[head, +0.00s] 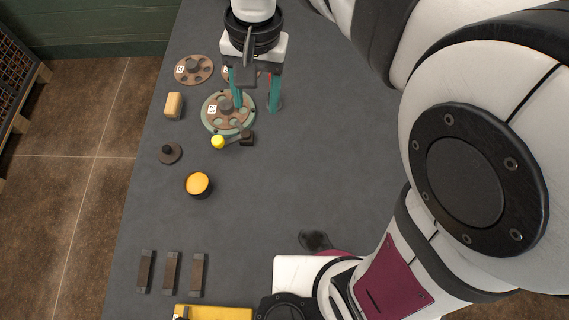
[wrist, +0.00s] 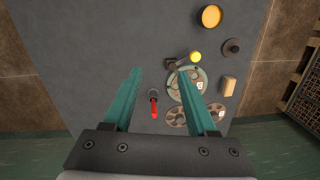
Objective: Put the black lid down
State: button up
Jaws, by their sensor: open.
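The black lid (head: 170,153), a small dark disc with a round knob, lies on the grey table left of centre in the head view. It also shows at the upper right in the wrist view (wrist: 232,47). A dark round pot with an orange-yellow top (head: 198,185) stands a little apart from it, also seen in the wrist view (wrist: 211,16). My gripper (head: 255,108) has its teal fingers wide apart, with nothing between them. It hangs over the table's far part, right of the lid and apart from it.
A brown disc (head: 194,69), a tan block (head: 174,106) and a red-handled item (wrist: 154,105) are near. Three dark bars (head: 171,272) lie in front. The table middle is clear.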

jog(key=s+d+f+m, duration=0.1)
jog(key=s+d+m, duration=0.1)
jog(key=s+d, duration=0.4)
jog(key=s+d+f+m+y, duration=0.1)
jog(key=s+d+f+m, duration=0.1)
jog(key=s+d, duration=0.4)
jog(key=s, duration=0.4)
jog(key=shift+s, duration=0.15)
